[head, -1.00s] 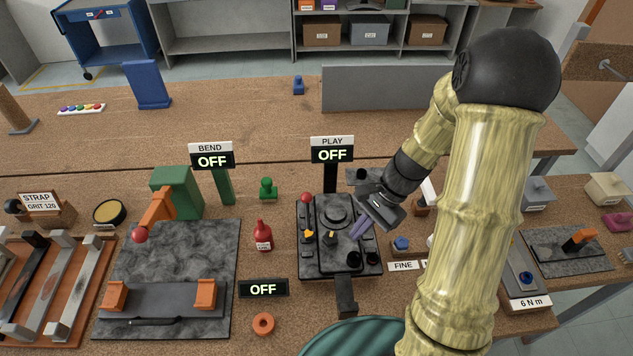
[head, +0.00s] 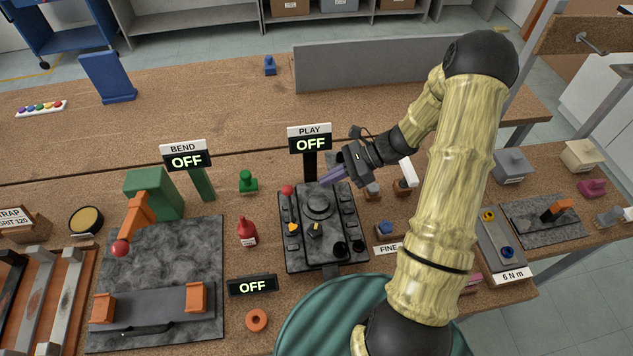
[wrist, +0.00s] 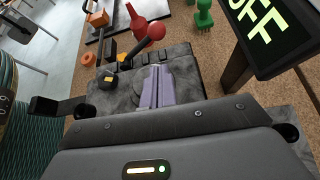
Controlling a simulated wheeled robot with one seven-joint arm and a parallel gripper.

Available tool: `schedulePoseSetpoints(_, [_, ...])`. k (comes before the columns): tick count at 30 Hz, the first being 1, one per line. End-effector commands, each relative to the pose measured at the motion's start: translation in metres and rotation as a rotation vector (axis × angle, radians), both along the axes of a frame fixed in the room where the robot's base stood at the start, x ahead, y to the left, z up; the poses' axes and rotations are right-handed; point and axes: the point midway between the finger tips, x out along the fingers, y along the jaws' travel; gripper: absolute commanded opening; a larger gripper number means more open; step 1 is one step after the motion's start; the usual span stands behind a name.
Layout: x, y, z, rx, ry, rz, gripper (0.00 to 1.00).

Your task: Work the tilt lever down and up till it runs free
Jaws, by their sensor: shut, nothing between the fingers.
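A dark grey mechanism block (head: 293,258) with several knobs stands on the bench in front of the PLAY sign (head: 310,145), which reads OFF. A lever with a red ball end (head: 287,189) rises at its left side; the ball and black rod also show in the wrist view (wrist: 156,30). I cannot tell for sure that this is the tilt lever. My gripper (head: 328,178) has purple fingers, shut and empty, over the block's far right part. In the wrist view the fingers (wrist: 157,85) point across the block, apart from the red ball.
A red bottle (head: 247,231) and a green knobbed piece (head: 247,181) stand left of the block. A small OFF display (head: 252,285) and an orange ring (head: 257,320) lie in front. A grey panel (head: 410,66) stands behind. A torque fixture labelled 6 N m (head: 512,275) is at right.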

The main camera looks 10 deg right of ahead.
Motion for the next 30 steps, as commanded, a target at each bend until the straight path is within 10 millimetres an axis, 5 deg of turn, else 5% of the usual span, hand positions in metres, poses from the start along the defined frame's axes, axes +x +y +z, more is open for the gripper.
schedulePoseSetpoints(15, [-0.001,0.070,-0.038,0.001,0.003,0.003,0.00])
schedulePoseSetpoints(30, [-0.001,0.080,-0.046,-0.001,-0.001,0.003,0.00])
